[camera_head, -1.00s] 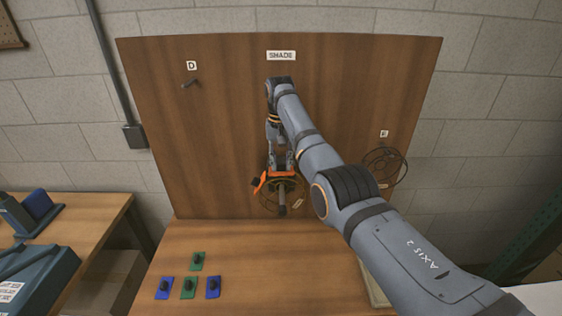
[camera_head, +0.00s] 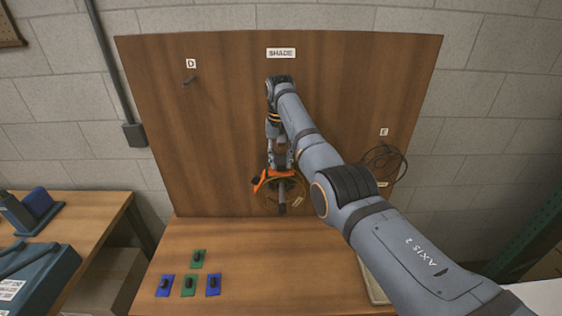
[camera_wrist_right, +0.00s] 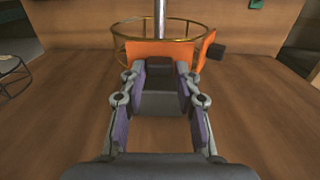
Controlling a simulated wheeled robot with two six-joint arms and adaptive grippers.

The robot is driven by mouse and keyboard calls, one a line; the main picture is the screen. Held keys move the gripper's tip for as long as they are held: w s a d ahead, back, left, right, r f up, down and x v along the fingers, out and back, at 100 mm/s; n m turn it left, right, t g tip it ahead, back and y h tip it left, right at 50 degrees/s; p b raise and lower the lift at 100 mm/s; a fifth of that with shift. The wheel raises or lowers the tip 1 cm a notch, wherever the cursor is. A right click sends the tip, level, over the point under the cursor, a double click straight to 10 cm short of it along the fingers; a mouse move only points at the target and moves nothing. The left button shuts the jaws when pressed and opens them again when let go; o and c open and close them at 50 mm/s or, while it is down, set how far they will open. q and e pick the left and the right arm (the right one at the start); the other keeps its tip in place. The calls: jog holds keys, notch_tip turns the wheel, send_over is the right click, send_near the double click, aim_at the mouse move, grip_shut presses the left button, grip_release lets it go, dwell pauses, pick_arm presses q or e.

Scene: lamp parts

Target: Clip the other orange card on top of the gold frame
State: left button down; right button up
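The gold wire frame (camera_wrist_right: 117,40) is a round cage around a grey rod, at the board's lower middle; it also shows in the head view (camera_head: 301,190). One orange card (camera_wrist_right: 135,49) lies against the frame's near side, with its dark knob between my right fingers. My right gripper (camera_wrist_right: 160,68) appears shut on this knob; it also shows in the head view (camera_head: 281,163). The other orange card (camera_wrist_right: 204,47) sits tilted at the frame's side, its dark knob (camera_wrist_right: 217,51) pointing outward. The exact clip contact is too small to tell. My left gripper is out of view.
A dark wire frame (camera_head: 384,160) hangs by label E at the right. An empty peg (camera_head: 189,80) is under label D. Blue (camera_head: 165,288) and green (camera_head: 198,260) cards with knobs lie on the table's left part. A blue-grey box (camera_head: 40,275) stands at the far left.

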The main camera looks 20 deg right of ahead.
jog(key=o, duration=0.3)
jog(key=shift+s, duration=0.1)
jog(key=shift+o, duration=0.2)
jog(key=shift+f, duration=0.1)
